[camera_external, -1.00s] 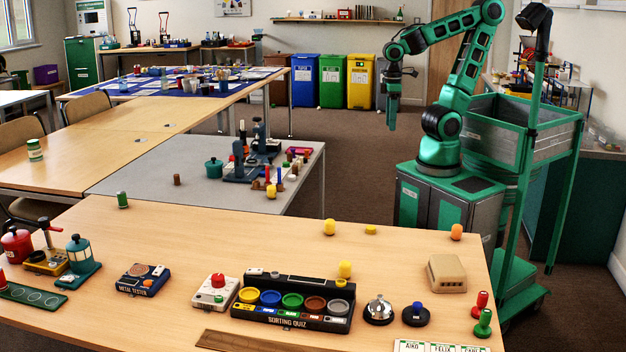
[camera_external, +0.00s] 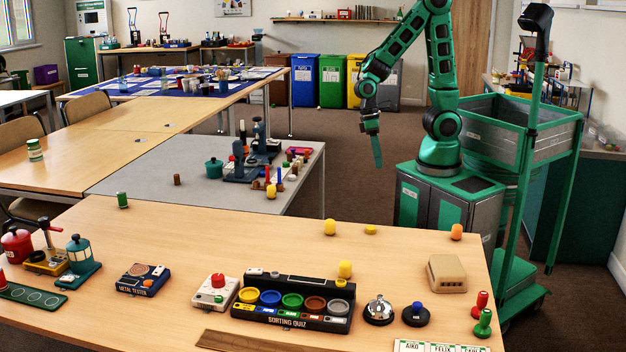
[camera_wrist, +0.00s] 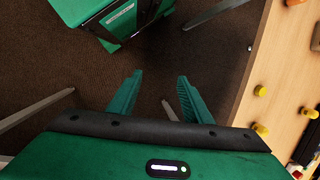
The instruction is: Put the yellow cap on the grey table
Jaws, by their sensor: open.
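The yellow cap, which I take to be the low flat yellow piece (camera_external: 370,230), lies near the far edge of the wooden front table. In the wrist view, what looks like the same piece (camera_wrist: 260,91) is right of my fingers. The grey table (camera_external: 140,180) stands behind the front table, to the left. My gripper (camera_external: 376,150) hangs in the air over the floor, beyond the front table and right of the grey table. In the wrist view my gripper (camera_wrist: 160,77) is open, with only carpet between its fingers.
On the wooden front table (camera_external: 150,230), a taller yellow piece (camera_external: 330,227) stands left of the cap, another (camera_external: 345,268) nearer the camera. An orange piece (camera_external: 456,232) is to the right. A sorting box (camera_external: 295,302) stands in front. The grey table's right half holds several small items.

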